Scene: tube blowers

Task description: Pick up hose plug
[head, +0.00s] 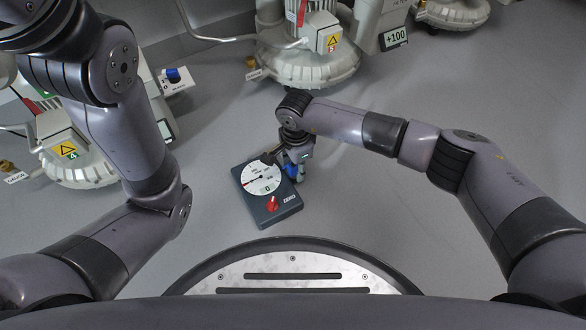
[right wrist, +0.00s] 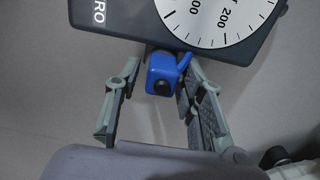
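A blue plug (right wrist: 162,74) with a dark round hole and a small blue lever sits against the side edge of a dark gauge box (head: 262,212) with a white dial. In the head view the plug (head: 291,170) is partly covered by my right gripper (head: 284,163). In the right wrist view the gripper (right wrist: 160,88) is open, with one finger on each side of the plug. The left finger stands apart from it; the right finger is close to it, and contact is unclear.
Blower machines stand at the back (head: 310,62) and at the left (head: 75,165). A white unit with a blue part (head: 172,76) is beside my left arm. The grey floor around the gauge box is mostly clear.

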